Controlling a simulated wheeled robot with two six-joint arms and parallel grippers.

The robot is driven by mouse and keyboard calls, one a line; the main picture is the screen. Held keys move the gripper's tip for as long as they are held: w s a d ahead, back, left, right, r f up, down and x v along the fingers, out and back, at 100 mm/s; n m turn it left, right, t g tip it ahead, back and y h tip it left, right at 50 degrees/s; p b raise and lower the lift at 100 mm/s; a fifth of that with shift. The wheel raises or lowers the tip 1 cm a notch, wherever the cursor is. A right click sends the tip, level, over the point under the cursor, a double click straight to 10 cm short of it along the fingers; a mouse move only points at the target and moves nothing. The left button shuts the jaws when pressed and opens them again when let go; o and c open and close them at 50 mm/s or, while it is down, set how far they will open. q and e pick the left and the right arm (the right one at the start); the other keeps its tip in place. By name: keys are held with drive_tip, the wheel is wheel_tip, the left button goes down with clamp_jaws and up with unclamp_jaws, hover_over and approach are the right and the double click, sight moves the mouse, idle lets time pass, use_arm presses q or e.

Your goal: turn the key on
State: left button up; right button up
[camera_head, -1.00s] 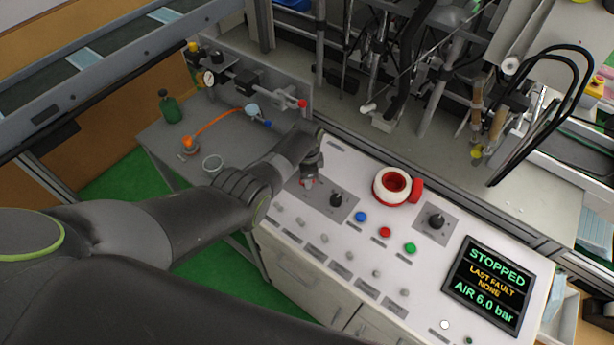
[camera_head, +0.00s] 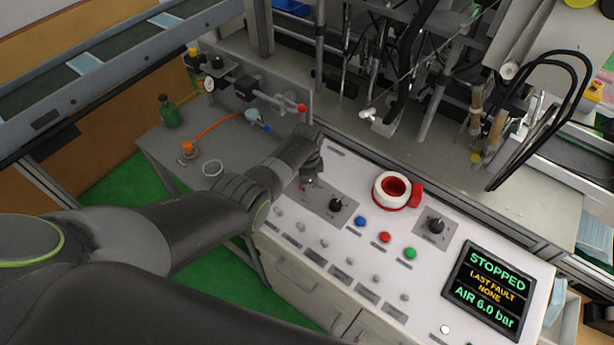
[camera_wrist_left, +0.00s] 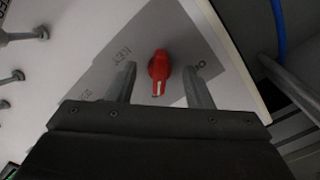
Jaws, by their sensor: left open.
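The key is a red switch handle with a white pointer line (camera_wrist_left: 159,66), on a grey plate marked "KEY" in the left wrist view. My left gripper (camera_wrist_left: 161,72) is open, with one finger on each side of the key and a gap to both. In the head view my left gripper (camera_head: 311,182) is over the left end of the white control panel (camera_head: 335,235) and largely hides the key. The panel's screen (camera_head: 487,283) reads "STOPPED", "LAST FAULT NONE" and "AIR 6.0 bar". My right gripper is not in view.
A black knob (camera_head: 336,204) is close to the right of my left gripper. Blue, red and green buttons, a red-and-white ring guard (camera_head: 394,190) and another black knob (camera_head: 436,224) lie farther right. Several small toggles line the front. Machinery stands behind the panel.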

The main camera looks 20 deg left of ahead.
use_arm(q)
drive_tip(key=shift+r, duration=0.65)
wheel_tip(320, 180, up, 5)
drive_tip(key=shift+p, duration=0.85)
wheel_tip(320, 180, up, 11)
drive_tip(key=b, duration=0.1)
